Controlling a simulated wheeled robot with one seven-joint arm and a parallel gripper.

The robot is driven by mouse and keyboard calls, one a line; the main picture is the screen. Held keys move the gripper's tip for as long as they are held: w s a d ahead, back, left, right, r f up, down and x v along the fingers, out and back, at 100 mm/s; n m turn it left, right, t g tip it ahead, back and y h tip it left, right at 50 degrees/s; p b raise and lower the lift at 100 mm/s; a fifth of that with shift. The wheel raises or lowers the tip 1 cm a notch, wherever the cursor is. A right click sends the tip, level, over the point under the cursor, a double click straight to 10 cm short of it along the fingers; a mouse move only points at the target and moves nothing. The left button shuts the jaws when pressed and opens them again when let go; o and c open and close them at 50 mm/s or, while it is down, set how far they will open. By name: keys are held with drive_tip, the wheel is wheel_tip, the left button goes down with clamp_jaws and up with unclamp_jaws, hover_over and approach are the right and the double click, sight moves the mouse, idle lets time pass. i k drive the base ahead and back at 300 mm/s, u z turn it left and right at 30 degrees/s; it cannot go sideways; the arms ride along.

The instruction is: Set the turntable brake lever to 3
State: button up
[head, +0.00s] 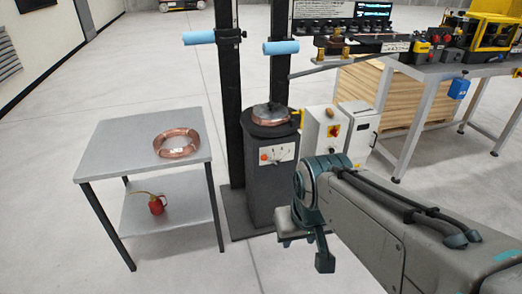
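The turntable (270,113) sits on a dark pedestal (265,190) near the middle of the head view, with copper-coloured tube around its top. A white panel (284,153) on the pedestal's front has a small orange-red knob (263,157) at its left side. This may be the brake lever; its marks are too small to read, so I cannot tell its setting. My gripper (305,243) hangs in front and to the right of the pedestal, nearer the camera and below the panel, apart from the knob. No object shows in it, and its opening is unclear from this angle.
A grey table (110,152) at left holds a copper coil (177,143), with a red oil can (156,205) on its lower shelf. Black posts with blue rollers (199,38) stand behind. Control boxes (325,133) and a workbench (425,72) stand at right. Floor in front is open.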

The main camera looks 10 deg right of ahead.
sight(263, 158)
drive_tip(key=u, duration=0.35)
drive_tip(key=i, duration=1.3)
drive_tip(key=z, duration=0.25)
